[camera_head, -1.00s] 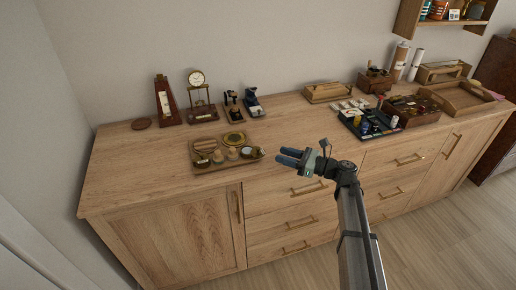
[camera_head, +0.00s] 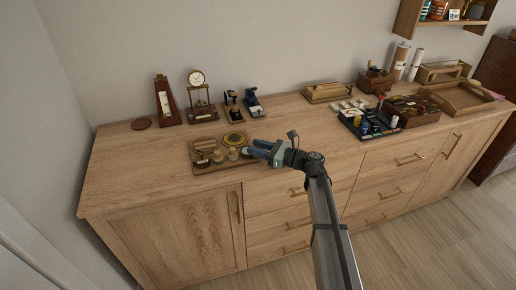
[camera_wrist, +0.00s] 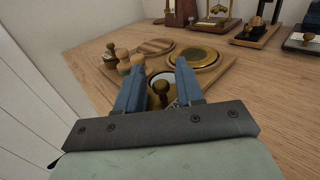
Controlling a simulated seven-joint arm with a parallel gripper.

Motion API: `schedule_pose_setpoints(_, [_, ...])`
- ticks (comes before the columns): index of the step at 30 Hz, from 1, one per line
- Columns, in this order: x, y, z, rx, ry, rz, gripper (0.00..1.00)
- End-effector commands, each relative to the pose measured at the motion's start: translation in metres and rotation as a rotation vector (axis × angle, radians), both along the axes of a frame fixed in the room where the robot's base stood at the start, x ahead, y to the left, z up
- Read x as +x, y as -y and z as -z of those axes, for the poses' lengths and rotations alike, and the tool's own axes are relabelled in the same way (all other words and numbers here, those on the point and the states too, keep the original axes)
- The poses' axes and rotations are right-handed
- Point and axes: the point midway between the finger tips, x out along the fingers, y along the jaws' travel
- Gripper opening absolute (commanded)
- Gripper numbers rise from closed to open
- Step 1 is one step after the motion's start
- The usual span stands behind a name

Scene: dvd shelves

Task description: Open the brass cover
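A wooden tray (camera_head: 207,169) on the cabinet top holds several small items. A round brass-rimmed disc (camera_head: 235,139), which may be the brass cover, lies flat at its back right; it also shows in the wrist view (camera_wrist: 194,57). A small brass knob (camera_wrist: 160,88) stands in front of a pale round piece at the tray's near right, partly hidden by my fingers; I cannot tell whether it belongs to a cover. My gripper (camera_head: 252,149) is at the tray's right end. In the wrist view its blue fingers (camera_wrist: 159,73) are apart, with the knob showing between them.
A round striped wooden disc (camera_wrist: 153,46) and several small wooden knobbed pieces (camera_wrist: 123,60) share the tray. A metronome (camera_head: 167,101), a clock (camera_head: 199,97) and small instruments (camera_head: 252,104) stand behind. A dark tray (camera_head: 367,124) is farther right. Bare wood lies between.

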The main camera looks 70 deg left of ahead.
Motion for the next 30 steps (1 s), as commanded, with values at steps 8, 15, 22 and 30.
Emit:
schedule_pose_setpoints(8, [0.0003, 0.0003, 0.0, 0.0, 0.0, 0.0, 0.21])
schedule_pose_setpoints(15, [0.0004, 0.0003, 0.0001, 0.0, 0.0, 0.0, 0.0])
schedule_pose_setpoints(22, [0.0008, 0.0, 0.0001, 0.0, 0.0, -0.004, 0.0])
schedule_pose_setpoints(30, [0.0054, -0.0032, 0.0008, -0.002, 0.001, -0.091, 0.0])
